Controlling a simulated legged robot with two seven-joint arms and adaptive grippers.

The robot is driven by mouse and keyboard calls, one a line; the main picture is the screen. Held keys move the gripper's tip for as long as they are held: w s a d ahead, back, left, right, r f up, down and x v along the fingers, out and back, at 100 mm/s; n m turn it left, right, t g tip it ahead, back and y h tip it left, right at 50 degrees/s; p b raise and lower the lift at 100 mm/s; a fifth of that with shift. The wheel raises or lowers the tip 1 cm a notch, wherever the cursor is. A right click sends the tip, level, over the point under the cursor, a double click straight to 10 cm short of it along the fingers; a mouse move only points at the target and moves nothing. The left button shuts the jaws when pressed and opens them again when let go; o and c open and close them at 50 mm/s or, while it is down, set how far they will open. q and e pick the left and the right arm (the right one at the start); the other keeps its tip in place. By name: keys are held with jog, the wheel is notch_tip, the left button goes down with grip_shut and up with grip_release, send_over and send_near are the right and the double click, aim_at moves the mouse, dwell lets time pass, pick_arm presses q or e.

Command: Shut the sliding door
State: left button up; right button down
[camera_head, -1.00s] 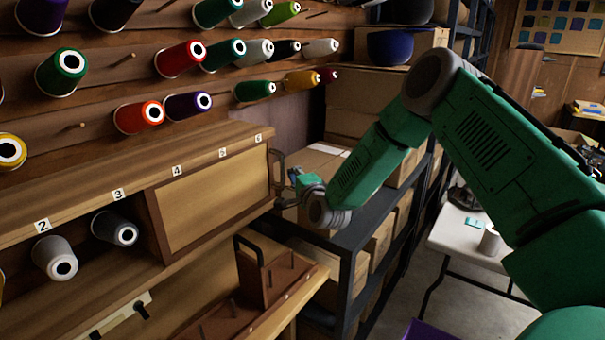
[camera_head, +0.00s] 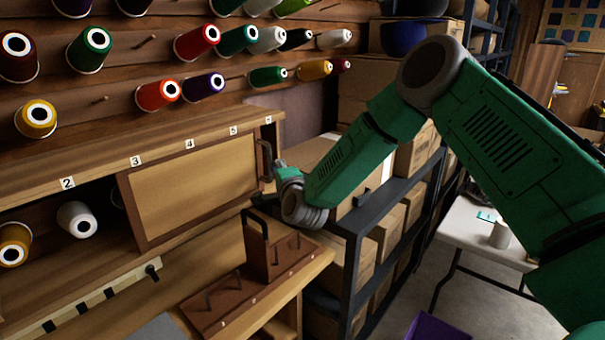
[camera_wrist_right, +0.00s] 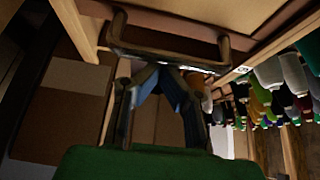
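The sliding door (camera_head: 195,195) is a tan panel in a brown frame on the lower shelf of the thread wall. Its left edge stands between labels 2 and 3; the shelf to its left is open. The door's dark bracket handle (camera_head: 265,160) is at its right end and also shows in the right wrist view (camera_wrist_right: 165,55). My right gripper (camera_head: 279,164) is at the handle, on its right. In the right wrist view its fingers (camera_wrist_right: 160,72) converge and look shut at the handle's bar; contact is unclear. My left gripper is not in view.
Spools (camera_head: 78,219) sit in the open bay, one partly hidden at the door's left edge. A wooden rack (camera_head: 255,290) with a dark upright handle stands below. Dark metal shelving (camera_head: 350,255) with boxes is on the right, a white table (camera_head: 475,240) beyond it.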

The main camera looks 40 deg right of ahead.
jog(key=s+a+b, duration=0.1)
jog(key=s+a, duration=0.1)
jog(key=a, duration=1)
jog(key=s+a+b, duration=0.2)
jog(key=s+a, duration=0.1)
jog(key=a, duration=1)
jog(key=shift+s, duration=0.25)
jog(key=shift+d+f, duration=0.1)
